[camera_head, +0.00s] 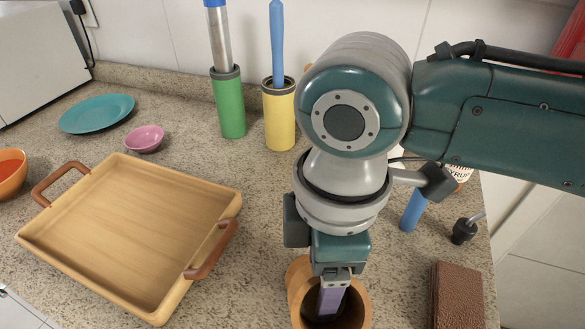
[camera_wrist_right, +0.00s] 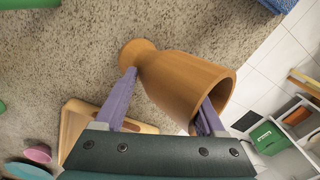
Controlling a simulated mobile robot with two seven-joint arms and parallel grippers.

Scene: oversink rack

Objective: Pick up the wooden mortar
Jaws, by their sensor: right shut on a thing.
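The wooden mortar (camera_head: 298,284) is at the bottom middle of the head view, its lower part cut off by the frame edge. My right gripper (camera_head: 331,297) comes down on it from above, with a purple finger inside its mouth. In the right wrist view the mortar (camera_wrist_right: 182,80) shows its narrow foot and flared cup. One finger of the right gripper (camera_wrist_right: 168,88) is outside the wall and the other is inside the mouth, so it is shut on the wall. I cannot tell whether the foot touches the counter. My left gripper is not in view.
A wooden tray (camera_head: 125,230) with brown handles lies on the counter to the left. Green (camera_head: 229,105) and yellow (camera_head: 279,117) holders stand behind. A brown block (camera_head: 458,297) is close at right. A teal plate (camera_head: 97,113) and pink bowl (camera_head: 144,139) are farther left.

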